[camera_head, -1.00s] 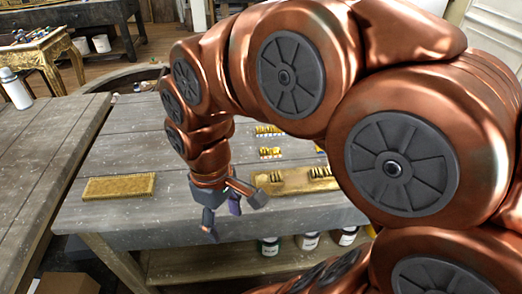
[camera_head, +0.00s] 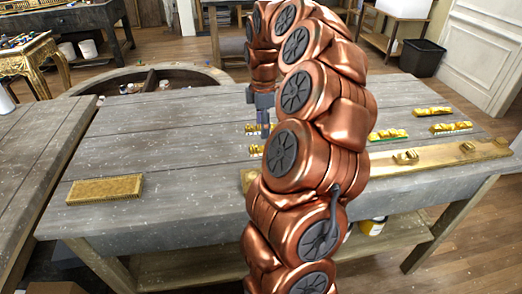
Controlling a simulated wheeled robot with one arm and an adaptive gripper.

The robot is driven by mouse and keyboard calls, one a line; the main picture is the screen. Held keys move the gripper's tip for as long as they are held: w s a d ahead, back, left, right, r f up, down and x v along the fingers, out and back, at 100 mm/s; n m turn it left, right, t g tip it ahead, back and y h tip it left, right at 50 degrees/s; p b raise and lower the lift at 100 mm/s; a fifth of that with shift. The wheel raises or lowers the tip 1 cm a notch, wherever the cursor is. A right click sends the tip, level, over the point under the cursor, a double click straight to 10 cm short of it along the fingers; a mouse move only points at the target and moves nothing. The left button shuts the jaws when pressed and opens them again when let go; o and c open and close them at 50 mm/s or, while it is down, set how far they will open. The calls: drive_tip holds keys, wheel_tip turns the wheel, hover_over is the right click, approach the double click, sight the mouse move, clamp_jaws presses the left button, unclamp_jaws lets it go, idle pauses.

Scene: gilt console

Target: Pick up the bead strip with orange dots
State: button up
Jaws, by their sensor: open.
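Two short gilt bead strips lie on the grey table near my gripper, a farther one (camera_head: 254,129) and a nearer one (camera_head: 256,149), each partly hidden by my arm. More gilt strips lie to the right: one with greenish edge marks (camera_head: 388,134), one at the back (camera_head: 432,111) and one with pale marks (camera_head: 450,127). I cannot make out orange dots on any of them. My gripper (camera_head: 263,117) points down at the farther strip on the left, its fingers open and empty; whether they touch it is unclear.
A long gilt rail (camera_head: 430,156) with small ornaments lies along the table's front, partly behind my arm. A gilt block (camera_head: 104,189) lies at the front left. The table (camera_head: 180,130) is clear between the block and my gripper. Another table stands at far left.

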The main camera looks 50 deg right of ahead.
sight(264, 146)
drive_tip(key=shift+s+d+f, duration=0.1)
drive_tip(key=shift+d+f, duration=0.1)
drive_tip(key=shift+f, duration=0.35)
drive_tip(key=shift+f+p, duration=1.15)
drive_tip(key=shift+f, duration=2.3)
drive_tip(key=shift+c, duration=0.2)
clamp_jaws()
